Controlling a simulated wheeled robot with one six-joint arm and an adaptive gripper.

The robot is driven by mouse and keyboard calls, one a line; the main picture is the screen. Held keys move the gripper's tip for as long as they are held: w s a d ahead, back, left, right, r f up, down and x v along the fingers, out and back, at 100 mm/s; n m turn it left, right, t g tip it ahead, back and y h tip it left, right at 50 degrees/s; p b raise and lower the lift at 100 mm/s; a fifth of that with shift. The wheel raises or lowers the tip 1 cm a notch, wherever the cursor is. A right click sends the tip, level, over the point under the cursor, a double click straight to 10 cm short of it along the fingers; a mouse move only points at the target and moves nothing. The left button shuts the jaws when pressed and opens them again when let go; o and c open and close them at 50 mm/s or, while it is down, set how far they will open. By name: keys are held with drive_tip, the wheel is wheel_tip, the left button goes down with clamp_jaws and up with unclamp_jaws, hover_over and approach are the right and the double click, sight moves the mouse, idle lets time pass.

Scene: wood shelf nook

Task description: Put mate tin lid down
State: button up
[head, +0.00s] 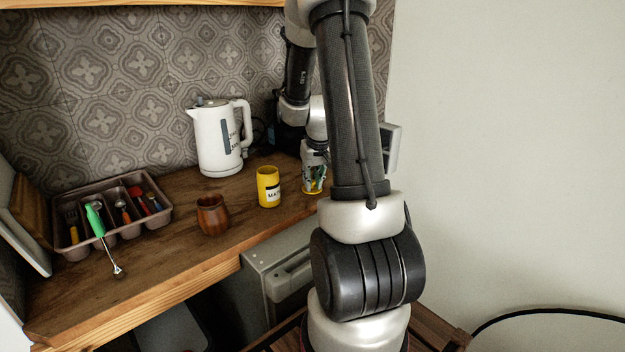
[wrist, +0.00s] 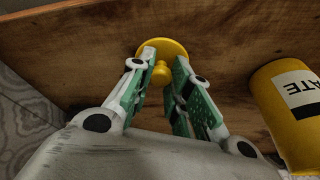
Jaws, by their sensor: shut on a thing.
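The yellow mate tin lid (wrist: 176,48) is a round disc with a small knob, in the wrist view at the top middle. My gripper (wrist: 162,70) is shut on the lid's knob, with its green-padded fingers on either side. The lid is against or just above the wooden counter; I cannot tell if it touches. In the head view my gripper (head: 314,180) points down at the counter's right end, and the lid is mostly hidden there. The yellow mate tin (head: 268,188) stands upright and open to the left; it also shows in the wrist view (wrist: 284,125).
A brown wooden cup (head: 213,215) stands left of the tin. A white kettle (head: 216,140) is behind, near the tiled wall. Bare counter (head: 165,250) lies in front of the tray and cup.

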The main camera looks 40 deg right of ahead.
drive_tip(key=o, duration=0.8)
drive_tip(key=shift+f, duration=0.1)
drive_tip(key=shift+r, duration=0.5)
drive_tip(key=v, duration=1.1)
drive_tip(key=s+a+r+n, duration=0.2)
drive_tip(key=s+a+r, duration=0.6)
drive_tip(key=a, duration=0.4)
drive_tip(key=s+a, duration=0.2)
drive_tip(key=s, duration=0.1)
drive_tip(key=s+a+n, duration=0.1)
drive_tip(key=s+a, duration=0.1)
drive_tip(key=s, duration=0.2)
drive_tip(key=s+a+r+n+t+y, duration=0.1)
drive_tip(key=s+a, duration=0.1)
drive_tip(key=s, duration=0.1)
drive_tip(key=shift+s+a, duration=0.1)
drive_tip(key=shift+s, duration=0.1)
